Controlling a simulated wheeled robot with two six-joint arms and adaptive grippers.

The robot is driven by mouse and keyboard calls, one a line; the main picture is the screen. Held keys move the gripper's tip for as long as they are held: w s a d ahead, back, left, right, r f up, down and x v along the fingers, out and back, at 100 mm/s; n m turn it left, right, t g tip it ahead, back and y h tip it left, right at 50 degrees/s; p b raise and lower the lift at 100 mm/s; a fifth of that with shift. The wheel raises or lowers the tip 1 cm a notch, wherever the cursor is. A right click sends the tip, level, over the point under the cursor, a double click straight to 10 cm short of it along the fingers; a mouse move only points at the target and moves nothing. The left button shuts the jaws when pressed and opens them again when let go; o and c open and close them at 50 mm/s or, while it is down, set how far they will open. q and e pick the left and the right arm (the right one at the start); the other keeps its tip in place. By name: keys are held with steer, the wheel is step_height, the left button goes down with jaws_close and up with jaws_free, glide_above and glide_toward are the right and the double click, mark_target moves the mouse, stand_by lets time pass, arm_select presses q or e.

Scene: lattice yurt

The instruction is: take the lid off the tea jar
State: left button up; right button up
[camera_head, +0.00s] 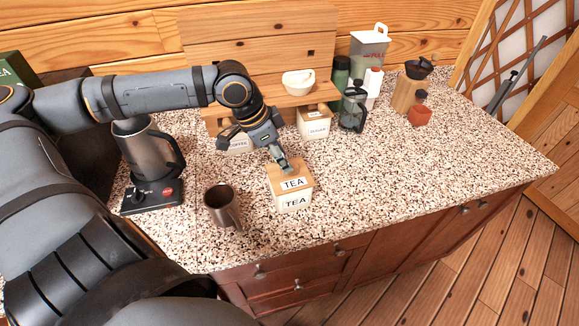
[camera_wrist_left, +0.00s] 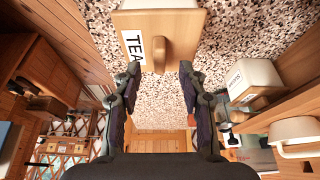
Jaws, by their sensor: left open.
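The tea jar (camera_head: 292,206) is a white box with a TEA label, standing on the speckled counter. Its wooden lid (camera_head: 281,180) is on top and carries a second TEA label. In the left wrist view the lid (camera_wrist_left: 191,28) shows at the top centre, with a wooden grip (camera_wrist_left: 155,50) standing up from it. My left gripper (camera_head: 284,165) is just above the lid. Its two fingers (camera_wrist_left: 158,84) are apart, roughly in line with the wooden grip, with nothing seen between them. The exact gap to the grip is hard to tell. My right gripper is not in view.
A brown mug (camera_head: 219,207) stands left of the jar, and a steel kettle (camera_head: 145,155) on its base stands farther left. The coffee jar (camera_head: 238,146) and sugar jar (camera_head: 314,126) are behind, by a wooden shelf (camera_head: 250,67). The counter (camera_head: 400,175) to the right is clear.

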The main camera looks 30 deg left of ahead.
arm_select(q)
steer(key=shift+w+f+b, duration=0.1)
steer(key=shift+f+b, duration=0.2)
steer(key=shift+f, duration=0.4)
steer(key=shift+x, duration=0.85)
steer(key=shift+w+d+f+b, duration=0.3)
steer(key=shift+d+f+b, duration=0.05)
steer(key=shift+f, duration=0.1)
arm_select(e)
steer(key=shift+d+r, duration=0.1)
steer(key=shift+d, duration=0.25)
arm_select(q)
jaws_close()
